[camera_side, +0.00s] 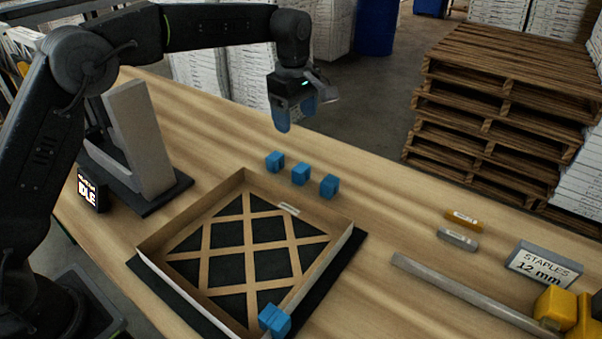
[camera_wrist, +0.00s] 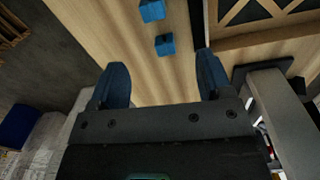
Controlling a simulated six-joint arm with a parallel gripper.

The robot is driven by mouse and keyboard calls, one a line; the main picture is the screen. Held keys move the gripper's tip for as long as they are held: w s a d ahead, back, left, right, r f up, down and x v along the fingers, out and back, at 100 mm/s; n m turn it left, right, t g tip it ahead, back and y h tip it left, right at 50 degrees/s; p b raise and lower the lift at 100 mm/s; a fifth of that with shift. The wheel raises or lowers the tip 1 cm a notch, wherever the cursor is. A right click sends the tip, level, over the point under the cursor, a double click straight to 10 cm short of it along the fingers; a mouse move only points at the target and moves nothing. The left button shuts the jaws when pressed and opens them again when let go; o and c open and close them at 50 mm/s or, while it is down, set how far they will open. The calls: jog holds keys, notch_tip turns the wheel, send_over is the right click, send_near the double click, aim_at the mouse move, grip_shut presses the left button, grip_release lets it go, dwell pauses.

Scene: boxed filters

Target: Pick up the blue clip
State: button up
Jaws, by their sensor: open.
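Several blue clips are in the side view. A row of three stands on the table behind the frame: a left one (camera_side: 274,161), a middle one (camera_side: 301,174) and a right one (camera_side: 329,186). Another blue clip (camera_side: 274,320) sits on the near corner of the filter frame. My gripper (camera_side: 298,112) is above the table's far edge, up and apart from the row. In the wrist view its blue fingers (camera_wrist: 160,88) are spread with nothing between them. Two blue clips show there, one nearer (camera_wrist: 165,45) and one at the top edge (camera_wrist: 152,10).
The cardboard filter frame (camera_side: 159,269) with a lattice lies on a dark mat. A grey press-like stand (camera_side: 138,140) is at the left. Staple sticks (camera_side: 458,239), a long metal bar (camera_side: 470,292) and a staples box (camera_side: 543,266) lie at the right. Table between row and staples is clear.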

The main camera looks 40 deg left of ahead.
aim_at(302, 168)
jog(key=shift+n, duration=0.7)
jog(key=f, duration=0.5)
jog(key=w+f, duration=0.1)
jog(key=f, duration=1)
jog(key=shift+w+d+f, duration=0.2)
jog(key=shift+w, duration=0.2)
jog(key=c, duration=1)
jog(key=shift+r, duration=0.15)
